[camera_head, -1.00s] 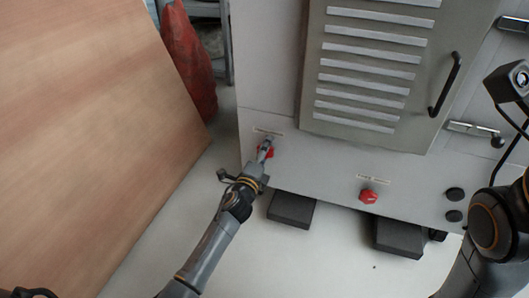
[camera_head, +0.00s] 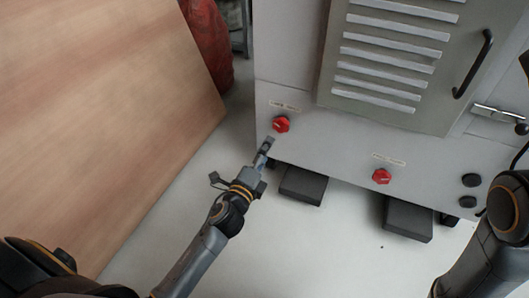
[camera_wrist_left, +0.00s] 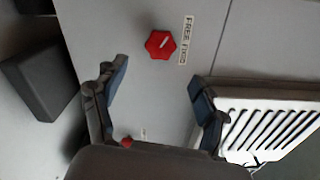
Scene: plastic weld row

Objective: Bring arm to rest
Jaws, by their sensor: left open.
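My left gripper (camera_head: 266,147) is in front of the grey cabinet's lower left part, just below and apart from a red knob (camera_head: 281,124). In the left wrist view the left gripper (camera_wrist_left: 160,85) has its two fingers spread wide with nothing between them. That view shows a red knob (camera_wrist_left: 160,44) beside a label reading "FREE FIXED", beyond the fingertips. A second red knob (camera_head: 382,176) sits further right on the cabinet. My right arm shows at the right edge, but its fingertips are out of view.
The grey cabinet (camera_head: 300,150) has a louvred door with a black handle (camera_head: 473,64). Black blocks (camera_head: 303,186) stand under it. A wooden panel (camera_head: 100,110) stands at left, with a red object (camera_head: 208,45) behind it. The pale floor between is clear.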

